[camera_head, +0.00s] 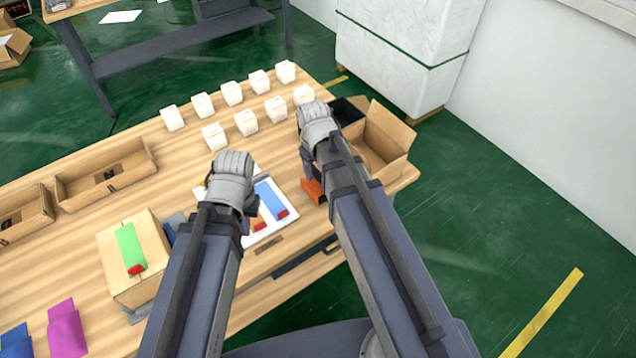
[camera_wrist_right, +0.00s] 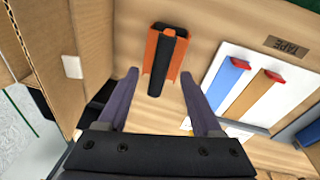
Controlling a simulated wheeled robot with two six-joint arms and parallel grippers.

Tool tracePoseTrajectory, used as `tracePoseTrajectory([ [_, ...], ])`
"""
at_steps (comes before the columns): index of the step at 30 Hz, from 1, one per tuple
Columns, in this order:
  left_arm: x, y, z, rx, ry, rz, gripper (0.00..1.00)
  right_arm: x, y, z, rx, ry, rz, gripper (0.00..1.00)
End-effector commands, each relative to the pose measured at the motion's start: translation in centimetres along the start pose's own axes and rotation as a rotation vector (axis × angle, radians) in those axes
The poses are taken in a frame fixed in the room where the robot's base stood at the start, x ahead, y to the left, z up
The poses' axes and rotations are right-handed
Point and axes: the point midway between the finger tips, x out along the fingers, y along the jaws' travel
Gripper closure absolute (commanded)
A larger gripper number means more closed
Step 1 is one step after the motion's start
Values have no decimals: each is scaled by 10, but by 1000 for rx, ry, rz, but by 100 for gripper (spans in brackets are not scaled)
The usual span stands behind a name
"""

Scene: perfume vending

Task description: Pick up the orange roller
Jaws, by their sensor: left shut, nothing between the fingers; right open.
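The orange roller (camera_wrist_right: 166,60), an orange piece with a dark strip along its middle, lies on the table. It shows in the right wrist view at the top centre, and in the head view a small orange part (camera_head: 313,189) shows beside my right arm, which hides the rest. My right gripper (camera_wrist_right: 160,85) is open, with its two fingers spread on either side of the roller's near end; I cannot tell if they touch it. My left gripper (camera_head: 243,212) is over the white board with the coloured strips; its fingers are mostly hidden behind the arm.
An open cardboard box (camera_head: 385,140) stands right of my right gripper. The white board (camera_head: 287,214) with blue and orange strips (camera_wrist_right: 248,97) lies to the roller's left in the head view. Several white boxes (camera_head: 247,122) stand behind. A carton (camera_head: 115,235) bears a green piece.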

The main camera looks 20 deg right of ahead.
Motion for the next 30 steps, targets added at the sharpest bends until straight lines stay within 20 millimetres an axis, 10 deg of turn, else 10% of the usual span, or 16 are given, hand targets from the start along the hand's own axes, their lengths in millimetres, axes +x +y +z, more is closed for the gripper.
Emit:
tracePoseTrajectory([
  [25, 49, 5, -3, 0, 0, 0, 100, 51, 0, -2, 0, 0, 0, 33],
  [30, 49, 5, -3, 0, 0, 0, 100, 51, 0, -2, 0, 0, 0, 51],
])
